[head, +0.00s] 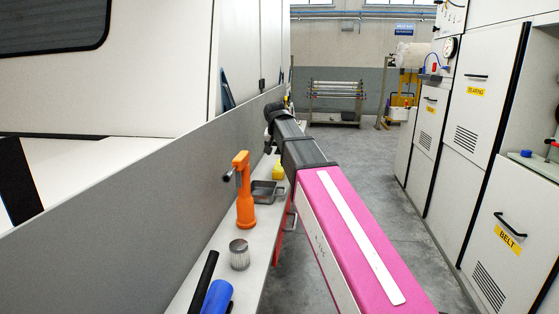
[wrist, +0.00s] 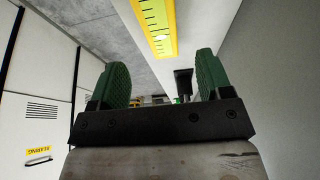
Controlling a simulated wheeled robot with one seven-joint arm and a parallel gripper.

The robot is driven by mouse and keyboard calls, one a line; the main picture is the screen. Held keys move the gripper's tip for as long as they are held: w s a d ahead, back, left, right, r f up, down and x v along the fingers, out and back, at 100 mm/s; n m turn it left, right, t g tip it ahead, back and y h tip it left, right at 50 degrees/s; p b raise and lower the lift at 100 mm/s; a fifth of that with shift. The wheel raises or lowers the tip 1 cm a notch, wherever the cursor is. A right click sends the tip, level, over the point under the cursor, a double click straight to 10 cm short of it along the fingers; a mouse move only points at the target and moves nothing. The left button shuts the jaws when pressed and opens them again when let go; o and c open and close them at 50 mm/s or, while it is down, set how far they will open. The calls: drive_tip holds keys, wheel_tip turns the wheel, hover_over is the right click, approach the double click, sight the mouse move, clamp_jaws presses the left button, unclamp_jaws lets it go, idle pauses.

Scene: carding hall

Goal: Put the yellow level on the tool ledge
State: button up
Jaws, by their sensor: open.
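My gripper (wrist: 162,80) is open in the wrist view, with two green finger pads apart and nothing between them. The yellow level (wrist: 157,25) has dark marks and a pale vial. It shows at the top of the wrist view, which is upside down, and its near end is cut off by the frame. It appears to lie along the pale tool ledge (wrist: 215,12), below my gripper and clear of the pads. In the head view, the ledge (head: 259,262) runs along a grey wall. My arm hides its far part, and I cannot make out the level or fingertips there.
On the ledge stand an orange tool (head: 244,195), a grey tray (head: 265,190), a small yellow object (head: 278,170), a metal cylinder (head: 239,255), a black tube (head: 203,282) and a blue cylinder (head: 217,298). Cabinets (head: 505,235) line the right. The aisle floor (head: 360,165) is clear.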

drive_tip(key=shift+v, duration=1.75)
